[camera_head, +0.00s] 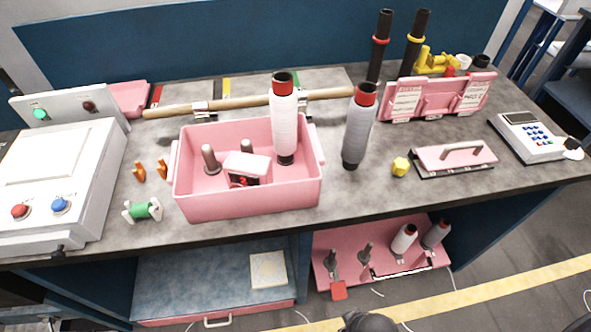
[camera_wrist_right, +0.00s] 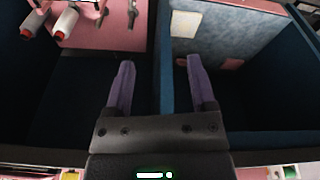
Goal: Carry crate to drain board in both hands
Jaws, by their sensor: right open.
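The pink crate (camera_head: 250,205) stands upright on the grey worktop, left of centre. It holds a tall white cone with a red top (camera_head: 284,120), a small pink-topped block (camera_head: 246,168) and grey pegs. I cannot tell for sure which surface is the drain board. My right gripper (camera_wrist_right: 158,66) shows in the right wrist view with its two purple fingers apart and nothing between them. It is away from the crate, facing the lower part of the bench. My left gripper is not in view.
A grey cone (camera_head: 358,125) stands close right of the crate, with a yellow piece (camera_head: 400,166) beyond. A white control box (camera_head: 60,180) and green spool (camera_head: 143,210) are left. A wooden rod (camera_head: 240,103) lies behind. A pink board (camera_head: 340,255) with cones is below.

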